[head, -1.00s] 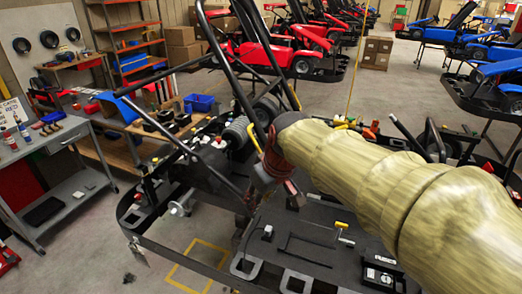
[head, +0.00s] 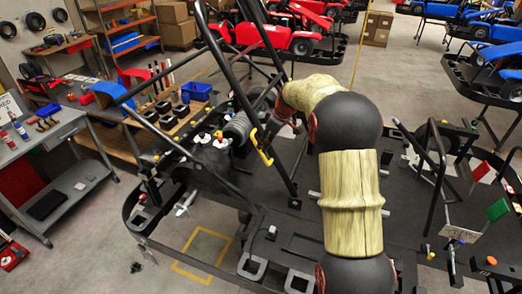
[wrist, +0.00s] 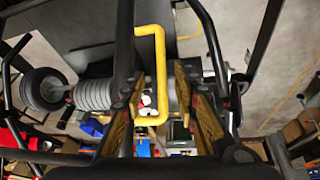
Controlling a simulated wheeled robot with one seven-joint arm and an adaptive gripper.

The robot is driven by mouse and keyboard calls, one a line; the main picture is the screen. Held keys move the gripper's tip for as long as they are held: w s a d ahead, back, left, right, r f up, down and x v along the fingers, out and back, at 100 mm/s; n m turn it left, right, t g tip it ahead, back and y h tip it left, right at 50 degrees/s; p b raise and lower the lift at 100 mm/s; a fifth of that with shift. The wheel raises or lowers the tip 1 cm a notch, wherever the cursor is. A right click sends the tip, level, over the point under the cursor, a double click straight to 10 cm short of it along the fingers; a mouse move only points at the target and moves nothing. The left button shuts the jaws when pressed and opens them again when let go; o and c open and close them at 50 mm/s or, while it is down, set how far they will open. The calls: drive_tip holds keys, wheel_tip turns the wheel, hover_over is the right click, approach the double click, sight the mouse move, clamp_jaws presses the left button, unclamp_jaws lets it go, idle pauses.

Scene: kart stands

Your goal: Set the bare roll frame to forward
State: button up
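The bare roll frame (head: 228,80) is a set of black tubes rising from the kart stand and leaning to the upper left in the head view. A yellow handle (head: 262,147) is on one of its tubes; in the wrist view the yellow handle (wrist: 160,70) is a bracket shape in the middle. My gripper (wrist: 163,100) has its two fingers apart, one each side of the handle's lower part. A gap shows between fingers and handle; I cannot tell if either finger touches it. In the head view my arm mostly hides the gripper.
The black stand (head: 300,235) carries the frame, with a grey coil spring (head: 238,128) at left. More black tubes (head: 440,165) and red and green plates (head: 497,210) stand at right. A grey workbench (head: 60,170) is at far left. Red and blue karts fill the back.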

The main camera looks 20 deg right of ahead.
sight(261, 152)
drive_tip(key=x, duration=0.7)
drive_tip(key=shift+w+f+p, duration=0.1)
drive_tip(key=shift+f+p, duration=0.1)
drive_tip(key=shift+p, duration=0.2)
drive_tip(key=shift+c, duration=0.3)
clamp_jaws()
